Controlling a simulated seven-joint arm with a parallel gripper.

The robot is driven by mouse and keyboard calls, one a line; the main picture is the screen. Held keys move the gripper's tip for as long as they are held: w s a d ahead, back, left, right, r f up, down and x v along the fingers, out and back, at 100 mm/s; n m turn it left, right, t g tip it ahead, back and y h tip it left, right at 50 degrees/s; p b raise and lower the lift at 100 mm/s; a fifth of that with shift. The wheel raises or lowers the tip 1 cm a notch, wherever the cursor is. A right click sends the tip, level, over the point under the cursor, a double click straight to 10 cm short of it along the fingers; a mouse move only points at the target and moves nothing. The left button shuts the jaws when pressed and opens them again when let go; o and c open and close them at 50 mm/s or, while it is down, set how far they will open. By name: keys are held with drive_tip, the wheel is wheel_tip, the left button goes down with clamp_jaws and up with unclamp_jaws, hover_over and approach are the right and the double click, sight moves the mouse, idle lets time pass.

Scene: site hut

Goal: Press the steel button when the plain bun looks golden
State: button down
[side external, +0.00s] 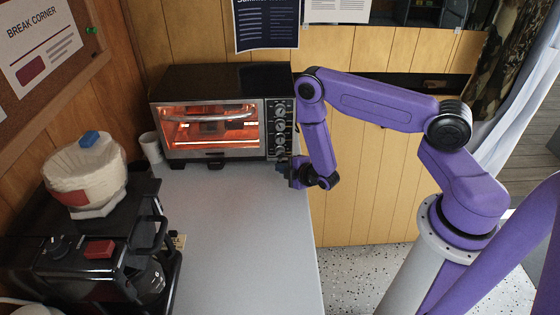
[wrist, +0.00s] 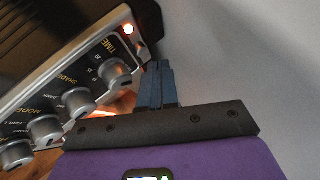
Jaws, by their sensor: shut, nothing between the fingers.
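The toaster oven (side external: 205,80) stands at the back of the counter, its window (side external: 185,138) glowing orange. A rounded shape shows dimly behind the handle; I cannot clearly make out the bun or its colour. The control panel is on the oven's right side, with a column of steel knobs (side external: 280,125). My gripper (side external: 281,168) is by the panel's lower end, pointing toward the oven. In the wrist view my gripper (wrist: 158,72) is shut and empty, its dark blue fingertips just beside the TIME knob (wrist: 115,72).
A small lamp (wrist: 128,30) glows beside the TIME label. A white cup (side external: 151,147) stands left of the oven. The grey counter (side external: 235,250) in front is clear.

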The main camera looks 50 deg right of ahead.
drive_tip(key=shift+w+d, duration=0.1)
drive_tip(key=shift+d, duration=0.05)
drive_tip(key=shift+w+d, duration=0.2)
drive_tip(key=shift+w+d, duration=0.25)
idle(0.8)
drive_tip(key=shift+a, duration=0.1)
idle(0.3)
drive_tip(key=shift+s+a, duration=0.5)
drive_tip(key=shift+s, duration=0.05)
drive_tip(key=shift+s, duration=0.1)
drive_tip(key=shift+s+a, duration=1.7)
drive_tip(key=shift+a, duration=0.05)
